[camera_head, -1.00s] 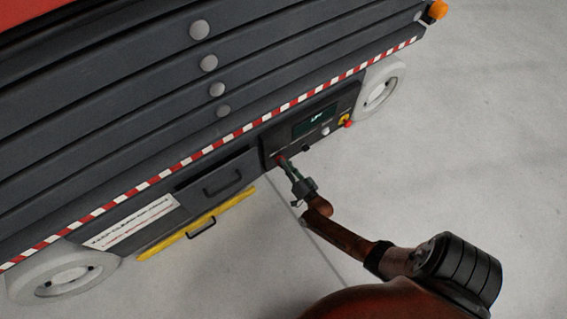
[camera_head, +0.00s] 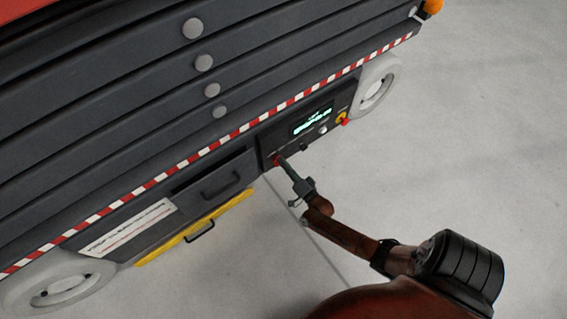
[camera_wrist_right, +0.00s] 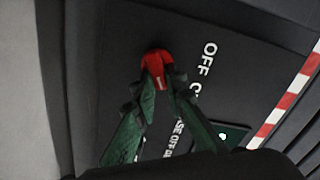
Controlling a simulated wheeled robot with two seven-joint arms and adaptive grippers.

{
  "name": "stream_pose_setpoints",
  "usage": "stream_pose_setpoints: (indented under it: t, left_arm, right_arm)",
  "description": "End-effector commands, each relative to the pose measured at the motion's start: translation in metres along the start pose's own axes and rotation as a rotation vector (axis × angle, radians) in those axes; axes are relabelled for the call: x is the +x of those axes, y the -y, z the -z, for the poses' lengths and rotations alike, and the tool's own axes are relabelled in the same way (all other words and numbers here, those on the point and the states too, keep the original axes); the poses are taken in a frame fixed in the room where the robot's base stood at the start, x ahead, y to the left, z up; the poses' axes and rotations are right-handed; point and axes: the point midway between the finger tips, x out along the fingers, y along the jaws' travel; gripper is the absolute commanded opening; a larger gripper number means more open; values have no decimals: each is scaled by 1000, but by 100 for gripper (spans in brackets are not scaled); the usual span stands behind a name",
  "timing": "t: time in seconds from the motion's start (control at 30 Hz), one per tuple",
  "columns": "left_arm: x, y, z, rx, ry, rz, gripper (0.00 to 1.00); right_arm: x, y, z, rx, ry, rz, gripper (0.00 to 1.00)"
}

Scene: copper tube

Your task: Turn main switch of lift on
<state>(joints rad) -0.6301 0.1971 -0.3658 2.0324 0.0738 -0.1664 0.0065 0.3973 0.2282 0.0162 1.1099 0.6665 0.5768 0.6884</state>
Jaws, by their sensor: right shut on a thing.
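The lift's dark control panel (camera_head: 264,141) is on the side of the lift's base. In the head view its display (camera_head: 313,122) is lit with bright green-white text. The red main switch (camera_wrist_right: 157,62) shows in the right wrist view, beside the white word OFF; other lettering is partly hidden. My right gripper (camera_wrist_right: 158,80) has its fingertips closed on the red switch. In the head view the right gripper (camera_head: 282,163) reaches the panel's left part, with the red of the switch at its tips. My left gripper is not in view.
To the right on the panel are a round white knob (camera_head: 323,129) and a red and yellow button (camera_head: 342,119). Left of the panel are a drawer handle (camera_head: 221,185) and a yellow bar (camera_head: 195,228). Wheels (camera_head: 377,88) stand at both ends. The grey floor (camera_head: 470,150) is clear.

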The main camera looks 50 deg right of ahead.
Motion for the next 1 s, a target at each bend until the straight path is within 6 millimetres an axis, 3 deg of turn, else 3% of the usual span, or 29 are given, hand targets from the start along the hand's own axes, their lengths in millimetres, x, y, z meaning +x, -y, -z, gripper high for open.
stream_pose_setpoints:
  t: [0.2,0.23,0.5,0.8,1.0]
  left_arm:
    - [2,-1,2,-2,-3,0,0]
    - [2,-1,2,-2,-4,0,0]
    - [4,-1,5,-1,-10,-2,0]
    - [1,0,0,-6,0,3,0]
    - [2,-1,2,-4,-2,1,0]
  right_arm:
    - [-2,-2,-2,3,3,-5,0]
    - [-2,-2,-2,3,3,-5,12]
    - [-1,-1,-1,1,1,-3,29]
    - [-3,-1,0,0,0,-2,29]
    - [-32,-2,-1,2,0,-5,29]
